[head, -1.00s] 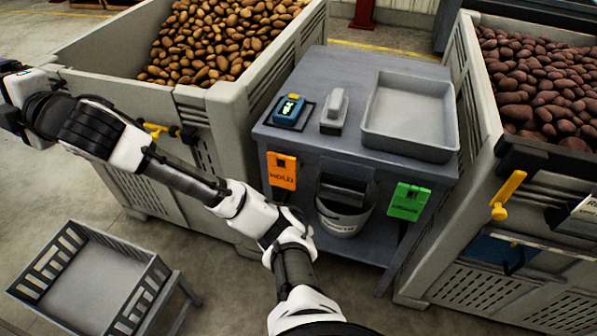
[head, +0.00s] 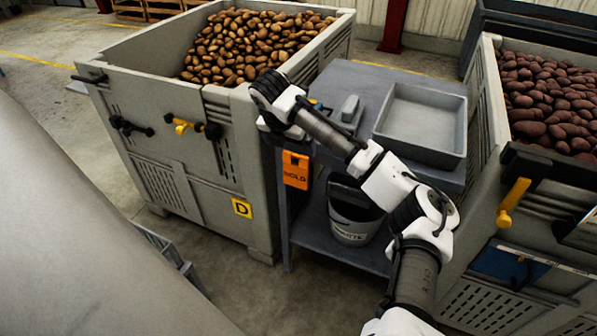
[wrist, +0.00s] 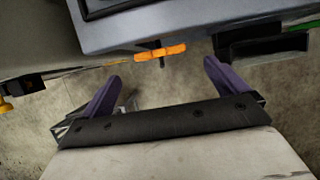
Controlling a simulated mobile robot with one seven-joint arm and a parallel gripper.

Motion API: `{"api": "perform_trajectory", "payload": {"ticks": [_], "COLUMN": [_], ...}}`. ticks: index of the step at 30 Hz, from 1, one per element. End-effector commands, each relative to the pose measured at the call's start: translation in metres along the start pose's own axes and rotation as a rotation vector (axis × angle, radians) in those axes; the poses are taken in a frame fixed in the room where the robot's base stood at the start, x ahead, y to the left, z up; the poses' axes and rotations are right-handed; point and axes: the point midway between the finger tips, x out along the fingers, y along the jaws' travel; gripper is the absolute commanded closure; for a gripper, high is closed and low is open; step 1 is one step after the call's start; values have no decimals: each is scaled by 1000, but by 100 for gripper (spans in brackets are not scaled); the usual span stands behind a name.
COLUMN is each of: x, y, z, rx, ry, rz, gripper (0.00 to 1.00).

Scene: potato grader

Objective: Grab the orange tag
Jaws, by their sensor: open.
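The orange tag (head: 295,170) hangs at the left end of the grey table's front edge, just below my arm's end in the head view. In the wrist view the orange tag (wrist: 160,52) appears nearly edge-on as a thin strip at the table edge. My gripper (wrist: 162,72) is open and empty, its two purple fingers spread apart. The tag lies ahead of the fingertips, roughly centred between them, with a gap and no visible contact. In the head view the fingers cannot be made out.
The grey table (head: 343,78) carries a shallow grey tray (head: 427,158). A bucket (head: 352,222) stands on its lower shelf. A potato crate (head: 230,155) stands close on the left, another (head: 487,85) on the right. A green edge (wrist: 300,27) shows at right in the wrist view.

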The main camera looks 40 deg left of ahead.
Motion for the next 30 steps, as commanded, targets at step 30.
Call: {"api": "perform_trajectory", "payload": {"ticks": [30], "x": [82], "y": [0], "z": [2], "rx": [1], "ry": [-2], "rz": [3], "gripper": [11]}}
